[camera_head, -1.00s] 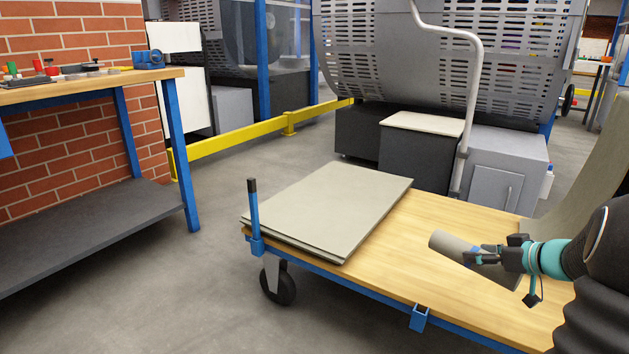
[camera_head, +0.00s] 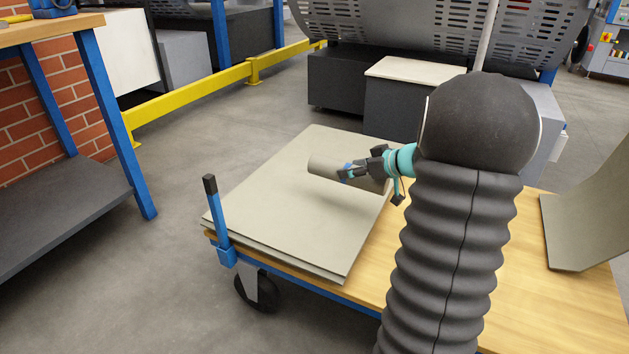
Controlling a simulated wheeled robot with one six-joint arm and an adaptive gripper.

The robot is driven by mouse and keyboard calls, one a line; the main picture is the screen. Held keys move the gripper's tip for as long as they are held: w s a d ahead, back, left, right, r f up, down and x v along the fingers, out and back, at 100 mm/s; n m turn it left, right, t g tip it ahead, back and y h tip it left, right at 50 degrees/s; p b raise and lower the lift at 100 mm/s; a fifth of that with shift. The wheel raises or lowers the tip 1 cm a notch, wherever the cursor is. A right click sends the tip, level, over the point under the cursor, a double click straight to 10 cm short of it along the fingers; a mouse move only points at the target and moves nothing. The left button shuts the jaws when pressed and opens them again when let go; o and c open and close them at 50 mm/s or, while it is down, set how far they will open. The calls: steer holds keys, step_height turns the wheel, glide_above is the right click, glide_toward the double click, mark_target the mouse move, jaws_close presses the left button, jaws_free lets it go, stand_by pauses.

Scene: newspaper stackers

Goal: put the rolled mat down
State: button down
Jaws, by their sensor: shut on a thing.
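The rolled mat (camera_head: 322,168) is a short grey-beige roll. My gripper (camera_head: 346,173) is shut around its middle, and the roll's right end is partly hidden behind the gripper. The roll is over the right part of a stack of flat grey-beige mats (camera_head: 275,215) on the wooden cart (camera_head: 372,262). A shadow shows below the roll on the stack; I cannot tell whether it touches the top mat. My arm hides part of the cart.
A blue corner post (camera_head: 215,215) stands at the cart's left end. A curved grey-beige sheet (camera_head: 590,215) stands on the cart's right part. A workbench (camera_head: 110,125) is at the left, and a yellow rail (camera_head: 200,88) runs behind. Bare wood lies between stack and sheet.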

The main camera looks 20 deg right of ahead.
steer(key=x, duration=0.3)
steer(key=a+x, duration=0.1)
steer(key=x, duration=0.3)
steer(key=s+x, duration=0.1)
steer(key=x, duration=0.2)
steer(key=shift+w+a+f, duration=0.2)
steer(key=shift+w+a, duration=0.05)
steer(key=shift+a, duration=0.25)
steer(key=shift+f, duration=2)
steer(key=shift+f, duration=0.1)
steer(key=shift+c, duration=1.3)
jaws_free()
